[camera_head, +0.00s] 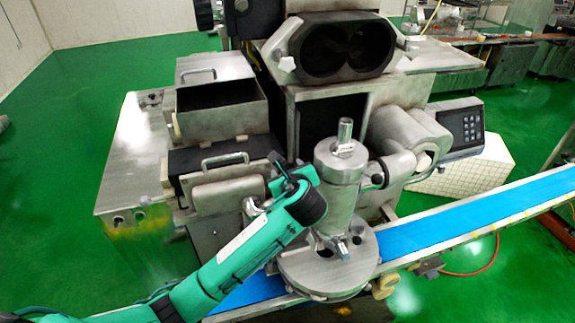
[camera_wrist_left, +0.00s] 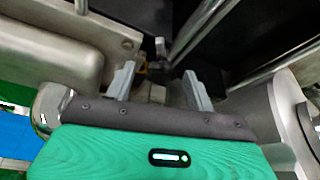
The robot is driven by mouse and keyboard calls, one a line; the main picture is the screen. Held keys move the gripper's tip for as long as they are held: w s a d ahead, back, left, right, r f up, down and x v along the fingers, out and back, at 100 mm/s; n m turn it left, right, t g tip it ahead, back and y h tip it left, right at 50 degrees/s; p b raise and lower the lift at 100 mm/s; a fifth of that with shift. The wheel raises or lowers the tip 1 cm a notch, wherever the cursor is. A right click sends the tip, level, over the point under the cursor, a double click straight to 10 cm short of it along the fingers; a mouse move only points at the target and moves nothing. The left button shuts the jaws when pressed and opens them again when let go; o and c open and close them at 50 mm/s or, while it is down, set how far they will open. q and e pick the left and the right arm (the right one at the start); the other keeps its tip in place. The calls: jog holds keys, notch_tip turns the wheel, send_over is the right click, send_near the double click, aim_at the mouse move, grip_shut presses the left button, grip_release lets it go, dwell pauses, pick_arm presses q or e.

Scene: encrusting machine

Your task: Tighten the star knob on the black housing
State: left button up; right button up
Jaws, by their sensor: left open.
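The black housing (camera_head: 345,47) with two round openings side by side is at the top of the machine in the head view. A pale star knob (camera_head: 287,64) sits at its lower left edge. My left gripper (camera_head: 287,168) is well below this knob, beside the upright metal cylinder, and partly hidden by its own wrist. In the left wrist view my left gripper (camera_wrist_left: 160,85) has its two grey fingers apart. A small dark part lies beyond the gap between them; I cannot tell what it is. No star knob can be made out there. My right gripper is not in view.
The metal cylinder (camera_head: 340,180) on its round plate stands close to the right of my left gripper. Steel boxes with handles (camera_head: 222,108) are at its left. A blue conveyor belt (camera_head: 480,212) runs to the right. A control panel (camera_head: 464,127) sits at the right.

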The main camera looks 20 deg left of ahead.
pick_arm(q)
jog(key=shift+w+a+f, duration=0.1)
jog(key=shift+w, duration=0.15)
jog(key=shift+c, duration=0.8)
jog(key=c, duration=0.8)
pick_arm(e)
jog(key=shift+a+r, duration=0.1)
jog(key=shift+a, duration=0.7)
